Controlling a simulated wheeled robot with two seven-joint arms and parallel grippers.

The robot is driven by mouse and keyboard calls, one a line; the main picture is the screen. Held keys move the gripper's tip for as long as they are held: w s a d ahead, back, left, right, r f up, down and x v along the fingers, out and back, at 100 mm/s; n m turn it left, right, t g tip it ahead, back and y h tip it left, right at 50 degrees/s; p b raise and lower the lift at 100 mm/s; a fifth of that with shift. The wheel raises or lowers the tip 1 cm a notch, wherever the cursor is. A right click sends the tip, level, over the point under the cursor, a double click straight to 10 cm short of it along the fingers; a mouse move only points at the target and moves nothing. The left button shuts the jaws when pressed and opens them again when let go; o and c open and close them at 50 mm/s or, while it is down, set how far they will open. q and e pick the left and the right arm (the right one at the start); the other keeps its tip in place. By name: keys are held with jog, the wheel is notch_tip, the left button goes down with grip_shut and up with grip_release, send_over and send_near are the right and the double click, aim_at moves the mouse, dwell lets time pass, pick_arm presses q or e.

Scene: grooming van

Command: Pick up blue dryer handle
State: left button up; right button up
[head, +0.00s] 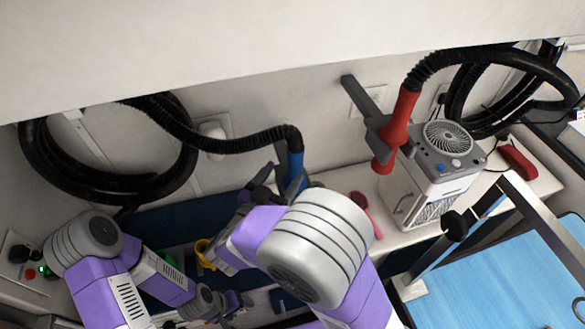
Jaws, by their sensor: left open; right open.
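The blue dryer handle (295,166) hangs at the end of a black corrugated hose in front of the back wall. My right gripper (277,184) is open, with its dark fingers right at the handle. The handle's lower part is partly hidden by the gripper, and I cannot tell whether the fingers touch it. My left gripper (236,304) is open and low in the picture, below and left of the handle, partly hidden by my arm links.
A red dryer handle (398,122) on another hose hangs to the right, beside a grey-white dryer unit (438,170). A pink brush (362,207) lies on the white counter. A coiled black hose (40,168) hangs at left. A blue-topped table (510,275) stands at lower right.

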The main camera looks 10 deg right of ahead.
aim_at(291, 169)
jog(key=shift+w+d, duration=0.15)
jog(key=shift+d, duration=0.3)
jog(key=x, duration=0.4)
jog(key=shift+w+d+r, duration=0.1)
jog(key=shift+w+d, duration=0.05)
jog(key=shift+d, duration=0.25)
jog(key=c, duration=1.1)
